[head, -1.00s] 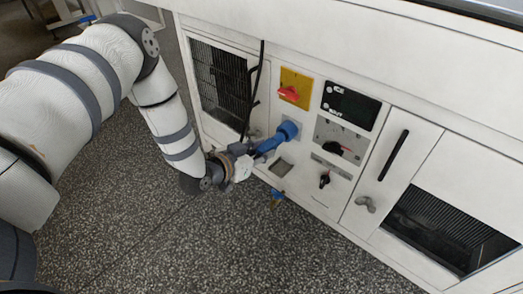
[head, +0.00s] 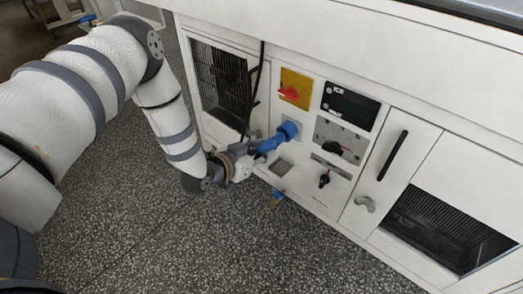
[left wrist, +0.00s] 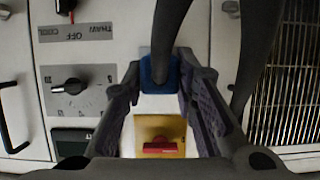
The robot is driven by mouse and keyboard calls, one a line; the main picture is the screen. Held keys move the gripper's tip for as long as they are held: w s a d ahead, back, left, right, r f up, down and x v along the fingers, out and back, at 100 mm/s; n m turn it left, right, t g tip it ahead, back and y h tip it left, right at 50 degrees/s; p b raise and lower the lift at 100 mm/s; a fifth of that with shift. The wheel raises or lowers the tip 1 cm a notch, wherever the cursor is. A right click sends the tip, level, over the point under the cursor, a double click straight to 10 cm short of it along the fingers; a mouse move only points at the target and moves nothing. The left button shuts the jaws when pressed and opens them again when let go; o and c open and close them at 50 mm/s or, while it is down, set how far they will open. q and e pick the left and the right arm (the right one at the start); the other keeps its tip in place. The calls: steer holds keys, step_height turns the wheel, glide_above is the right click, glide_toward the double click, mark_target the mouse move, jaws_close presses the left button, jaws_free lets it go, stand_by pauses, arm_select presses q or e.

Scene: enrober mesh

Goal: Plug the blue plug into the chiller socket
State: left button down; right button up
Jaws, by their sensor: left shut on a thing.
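The chiller's blue socket (head: 288,130) sticks out of the white front panel, below the yellow plate with the red switch. My left gripper (head: 250,158) is at the panel, just left of and below the socket. It is shut on the blue plug (head: 267,146), which points up and right at the socket. Plug and socket look in line and touching; I cannot tell how deep the plug sits. In the left wrist view, blue (left wrist: 158,72) shows between the fingers, and a thick dark cable passes in front and hides part of it. My right gripper is not in view.
The yellow plate with red switch (head: 295,88) is just above the socket. Black knobs (head: 330,147) and a dark display (head: 350,105) are to the right. A black cable (head: 250,100) hangs by the left grille (head: 218,85). A small blue and yellow fitting (head: 277,197) sits low below the panel.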

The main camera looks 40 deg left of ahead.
mark_target(265, 146)
arm_select(q)
steer(key=shift+r, duration=0.1)
steer(key=shift+w+d+b, duration=0.15)
steer(key=shift+w+b, duration=0.25)
steer(key=shift+w, duration=1.5)
steer(key=c, duration=1.2)
jaws_free()
steer(key=v, duration=1.2)
